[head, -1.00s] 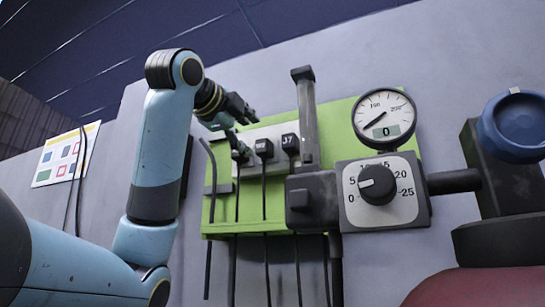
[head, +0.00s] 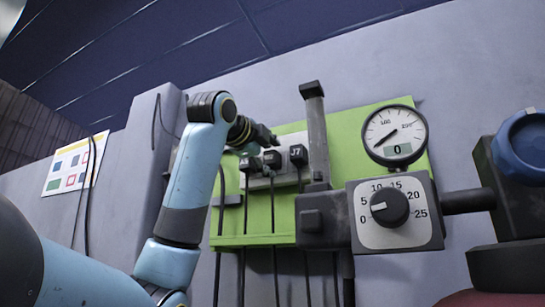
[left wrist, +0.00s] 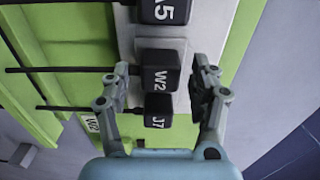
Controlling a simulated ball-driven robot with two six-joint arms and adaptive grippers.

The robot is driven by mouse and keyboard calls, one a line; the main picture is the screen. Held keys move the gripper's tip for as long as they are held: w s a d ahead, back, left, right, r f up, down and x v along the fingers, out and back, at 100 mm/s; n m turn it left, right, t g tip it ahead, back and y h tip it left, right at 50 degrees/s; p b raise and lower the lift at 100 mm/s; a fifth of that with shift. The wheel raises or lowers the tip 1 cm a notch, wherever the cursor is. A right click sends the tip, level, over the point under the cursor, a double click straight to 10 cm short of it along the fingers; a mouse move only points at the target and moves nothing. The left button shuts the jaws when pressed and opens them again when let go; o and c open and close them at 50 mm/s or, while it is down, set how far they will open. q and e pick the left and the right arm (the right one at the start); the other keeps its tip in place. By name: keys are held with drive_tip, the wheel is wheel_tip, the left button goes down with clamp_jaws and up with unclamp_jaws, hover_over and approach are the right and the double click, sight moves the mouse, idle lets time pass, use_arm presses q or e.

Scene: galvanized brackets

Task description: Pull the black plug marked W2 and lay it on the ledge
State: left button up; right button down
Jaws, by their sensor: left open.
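The black plug marked W2 (left wrist: 157,72) sits in the pale socket strip (left wrist: 180,30), its cable running left in the left wrist view. In the head view it is the middle plug (head: 272,159). My left gripper (left wrist: 163,66) is open, with one finger on each side of W2 in that view; I cannot tell whether they touch it. In the head view the left gripper (head: 268,137) is just above the plugs, partly hidden by its wrist. A narrow green ledge (head: 255,240) runs along the board's lower edge. My right gripper is not in view.
Plug A5 (left wrist: 160,10) and plug J7 (left wrist: 158,110) flank W2 closely. A grey vertical post (head: 316,135), a gauge (head: 395,134) and a dial box (head: 393,211) stand to the right. Cables hang below the plugs. A blue knob (head: 524,145) is at far right.

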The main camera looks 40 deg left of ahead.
sight(269, 157)
use_arm(q)
drive_tip(key=shift+x, duration=0.85)
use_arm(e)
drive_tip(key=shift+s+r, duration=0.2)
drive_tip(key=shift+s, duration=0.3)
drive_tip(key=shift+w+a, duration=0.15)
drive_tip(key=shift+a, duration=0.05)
use_arm(q)
clamp_jaws()
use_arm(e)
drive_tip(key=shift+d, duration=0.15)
use_arm(q)
drive_tip(key=shift+s, duration=0.1)
drive_tip(key=shift+v, duration=2.95)
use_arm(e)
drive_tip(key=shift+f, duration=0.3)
